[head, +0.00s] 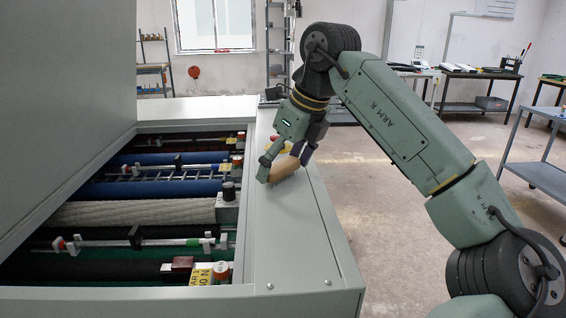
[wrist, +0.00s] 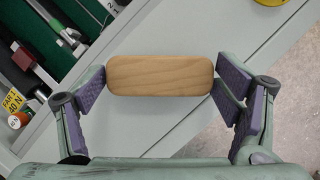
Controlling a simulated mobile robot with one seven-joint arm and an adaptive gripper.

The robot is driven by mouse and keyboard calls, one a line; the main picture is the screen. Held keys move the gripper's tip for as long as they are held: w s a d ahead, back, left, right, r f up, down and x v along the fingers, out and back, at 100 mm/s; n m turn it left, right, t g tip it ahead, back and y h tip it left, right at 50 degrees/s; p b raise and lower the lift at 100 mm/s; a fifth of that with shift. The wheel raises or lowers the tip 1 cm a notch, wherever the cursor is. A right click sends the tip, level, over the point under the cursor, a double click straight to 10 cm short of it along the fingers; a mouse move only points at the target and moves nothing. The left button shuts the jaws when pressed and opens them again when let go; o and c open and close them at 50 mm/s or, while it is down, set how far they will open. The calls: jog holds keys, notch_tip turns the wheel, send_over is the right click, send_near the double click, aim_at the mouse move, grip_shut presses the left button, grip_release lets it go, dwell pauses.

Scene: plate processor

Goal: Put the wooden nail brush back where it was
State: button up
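The wooden nail brush (head: 284,168) is a light brown rounded block, over the pale grey-green side ledge of the machine (head: 312,235). In the wrist view, the brush (wrist: 160,75) lies crosswise between the two purple-padded fingers of my gripper (wrist: 161,78). One finger pad meets each end of the brush, so my gripper (head: 284,163) looks shut on it lengthwise. My gripper points down at the ledge. The bristles are mostly hidden under the wood, and I cannot tell whether they touch the ledge.
The open machine bay (head: 150,200) with rollers and rods lies left of the ledge, beside a tall raised panel (head: 65,100). A yellow object (head: 271,143) sits behind the brush on the ledge. A grey cart (head: 545,150) stands right. The front ledge is clear.

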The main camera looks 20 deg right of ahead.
jog(key=shift+o, duration=1.3)
jog(key=shift+r, duration=0.1)
jog(key=shift+r, duration=0.25)
jog(key=v, duration=1.1)
jog(key=shift+r+b, duration=0.35)
jog(key=shift+s+d, duration=0.1)
jog(key=shift+s, duration=0.1)
